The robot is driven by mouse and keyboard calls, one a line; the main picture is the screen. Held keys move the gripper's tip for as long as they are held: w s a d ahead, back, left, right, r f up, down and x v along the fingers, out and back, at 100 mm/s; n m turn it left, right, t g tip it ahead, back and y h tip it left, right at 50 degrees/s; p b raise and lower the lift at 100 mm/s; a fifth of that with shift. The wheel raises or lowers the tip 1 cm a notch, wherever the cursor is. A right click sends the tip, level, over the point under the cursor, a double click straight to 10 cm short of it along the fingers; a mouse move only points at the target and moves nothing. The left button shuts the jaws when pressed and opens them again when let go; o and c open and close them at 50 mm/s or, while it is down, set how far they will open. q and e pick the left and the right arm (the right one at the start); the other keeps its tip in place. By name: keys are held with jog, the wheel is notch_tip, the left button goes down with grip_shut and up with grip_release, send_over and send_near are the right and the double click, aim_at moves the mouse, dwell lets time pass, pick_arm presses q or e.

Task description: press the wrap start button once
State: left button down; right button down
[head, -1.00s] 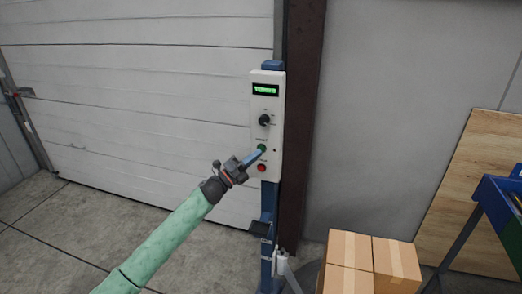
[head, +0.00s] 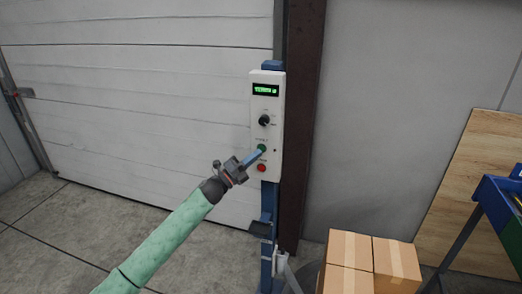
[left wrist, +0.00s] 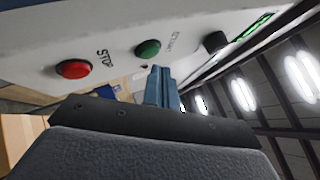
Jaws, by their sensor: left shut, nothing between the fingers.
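The control panel (head: 273,105) is a white box on a blue post. Its green button (head: 263,148) sits below a black knob (head: 264,120) and above a red button (head: 262,168). A green-lit display (head: 265,90) is at the top. My left gripper (head: 260,152) is shut and empty, its blue fingertips at the green button in the head view. In the left wrist view the green button (left wrist: 148,49) shows uncovered just beyond the fingertips (left wrist: 157,70); the red button (left wrist: 73,69), marked STOP, is to its left. I cannot tell whether the fingertips touch the green button. My right gripper is not in view.
Cardboard boxes (head: 350,248) are stacked at the lower right. A blue bin (head: 497,205) and a wooden board (head: 465,190) stand further right. A white shutter door (head: 140,90) is behind my left arm, with clear concrete floor below it.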

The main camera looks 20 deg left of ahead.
pick_arm(q)
jog(key=shift+w, duration=0.25)
dwell(0.4)
jog(key=shift+w+b, duration=0.2)
jog(key=shift+b, duration=0.1)
jog(key=shift+w, duration=0.35)
dwell(0.8)
jog(key=shift+s, duration=0.8)
jog(key=shift+s, duration=2.5)
jog(key=shift+a, duration=0.1)
